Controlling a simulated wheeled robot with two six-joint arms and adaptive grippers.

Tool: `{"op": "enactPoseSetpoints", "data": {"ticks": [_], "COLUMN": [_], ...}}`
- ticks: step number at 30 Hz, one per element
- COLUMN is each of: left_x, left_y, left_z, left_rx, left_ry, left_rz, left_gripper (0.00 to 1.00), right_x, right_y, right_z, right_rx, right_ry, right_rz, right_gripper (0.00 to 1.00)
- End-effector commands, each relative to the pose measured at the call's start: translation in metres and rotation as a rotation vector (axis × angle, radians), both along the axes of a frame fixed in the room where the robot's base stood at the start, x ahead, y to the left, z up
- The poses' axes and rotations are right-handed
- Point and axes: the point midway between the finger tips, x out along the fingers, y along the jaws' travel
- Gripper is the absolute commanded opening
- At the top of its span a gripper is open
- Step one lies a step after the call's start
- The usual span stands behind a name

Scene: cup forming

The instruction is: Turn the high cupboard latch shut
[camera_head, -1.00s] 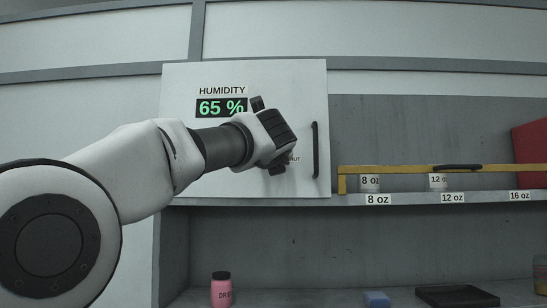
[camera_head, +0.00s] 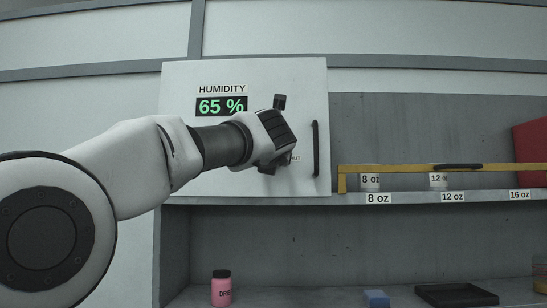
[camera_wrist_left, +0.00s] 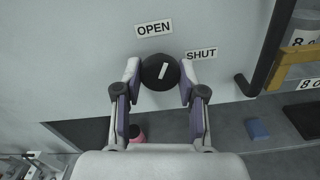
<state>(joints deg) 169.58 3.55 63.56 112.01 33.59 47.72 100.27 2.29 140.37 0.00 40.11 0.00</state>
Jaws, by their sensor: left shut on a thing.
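The latch is a round black knob (camera_wrist_left: 161,72) on the pale cupboard door (camera_head: 180,90), with a white pointer mark. The mark leans a little right of upright, between the OPEN label (camera_wrist_left: 153,29) and the SHUT label (camera_wrist_left: 201,53). My left gripper (camera_wrist_left: 160,75) is shut on the knob, one finger on each side. In the head view my left gripper (camera_head: 281,137) is against the door and hides the knob and most of the SHUT label. My right gripper is not in view.
The door carries a humidity display (camera_head: 221,107) reading 65 % and a black vertical handle (camera_head: 316,148) right of my gripper. A yellow bar (camera_head: 400,168) runs along the shelf to the right. A pink bottle (camera_head: 221,289), blue block (camera_head: 376,299) and black tray (camera_head: 456,295) are below.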

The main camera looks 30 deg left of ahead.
Motion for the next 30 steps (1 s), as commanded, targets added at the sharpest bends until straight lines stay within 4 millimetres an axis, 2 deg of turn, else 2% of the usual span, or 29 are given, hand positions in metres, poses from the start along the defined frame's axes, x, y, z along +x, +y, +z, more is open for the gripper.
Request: {"op": "enactPoseSetpoints", "data": {"ticks": [30], "left_x": [-0.0006], "left_y": [-0.0005], "left_z": [0.002], "left_rx": [0.79], "left_ry": [0.481], "left_rz": [-0.002], "left_gripper": [0.05], "right_x": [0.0], "right_y": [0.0], "right_z": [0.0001], "right_rx": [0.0], "right_ry": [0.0], "right_rz": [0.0], "right_gripper": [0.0]}}
